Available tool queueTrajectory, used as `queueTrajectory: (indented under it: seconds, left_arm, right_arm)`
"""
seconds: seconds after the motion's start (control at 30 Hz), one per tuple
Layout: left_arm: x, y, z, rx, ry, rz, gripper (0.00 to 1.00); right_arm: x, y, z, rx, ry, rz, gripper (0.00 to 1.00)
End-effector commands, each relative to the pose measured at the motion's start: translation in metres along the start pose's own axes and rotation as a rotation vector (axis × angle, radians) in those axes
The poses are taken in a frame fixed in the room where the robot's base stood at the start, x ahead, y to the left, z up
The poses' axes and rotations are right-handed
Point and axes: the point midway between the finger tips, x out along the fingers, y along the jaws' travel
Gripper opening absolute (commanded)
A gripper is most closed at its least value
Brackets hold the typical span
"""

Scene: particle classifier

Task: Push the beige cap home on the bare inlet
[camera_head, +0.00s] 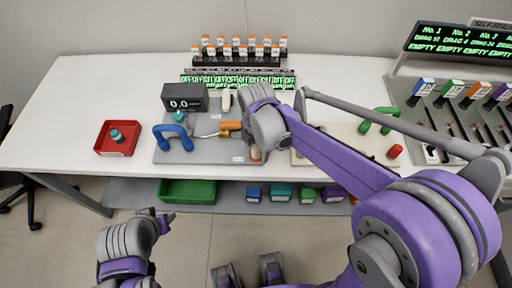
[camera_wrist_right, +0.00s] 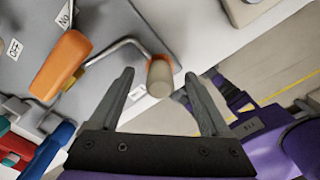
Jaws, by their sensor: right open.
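The beige cap (camera_wrist_right: 160,76) is a short cylinder at the plate's edge in the right wrist view, with an orange rim at its far end. It also shows, partly hidden, in the head view (camera_head: 256,154). My right gripper (camera_wrist_right: 160,88) is open, its two fingers on either side of the cap with visible gaps. Whether the cap is seated on an inlet is hidden. A bent metal pipe (camera_wrist_right: 127,43) runs from an orange handle (camera_wrist_right: 66,60) towards the cap. My left gripper (camera_head: 165,220) is low in front of the table; its jaw opening is unclear.
The grey plate (camera_head: 200,157) carries a blue arch handle (camera_head: 173,134) and a display box (camera_head: 185,97). A red tray (camera_head: 117,138) with a teal piece stands left. Orange-capped vials (camera_head: 240,45) stand behind. My right arm covers the plate's right side.

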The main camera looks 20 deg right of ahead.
Motion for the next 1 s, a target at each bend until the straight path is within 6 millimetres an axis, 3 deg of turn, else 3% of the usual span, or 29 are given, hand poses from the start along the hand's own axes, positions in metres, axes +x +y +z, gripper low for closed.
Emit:
queueTrajectory:
  seconds: [0.27,0.7,1.0]
  left_arm:
    - [-0.001,0.000,-0.001,0.000,0.001,0.000,0.50]
    - [-0.008,0.000,-0.007,0.000,0.004,0.000,0.50]
    - [-0.009,0.000,-0.007,0.000,0.005,0.000,0.50]
  right_arm:
    - [-0.013,0.000,0.000,0.000,0.000,0.000,0.81]
    - [-0.094,0.000,0.000,0.000,0.000,0.000,0.81]
    - [-0.108,0.000,0.000,0.000,0.000,0.000,0.81]
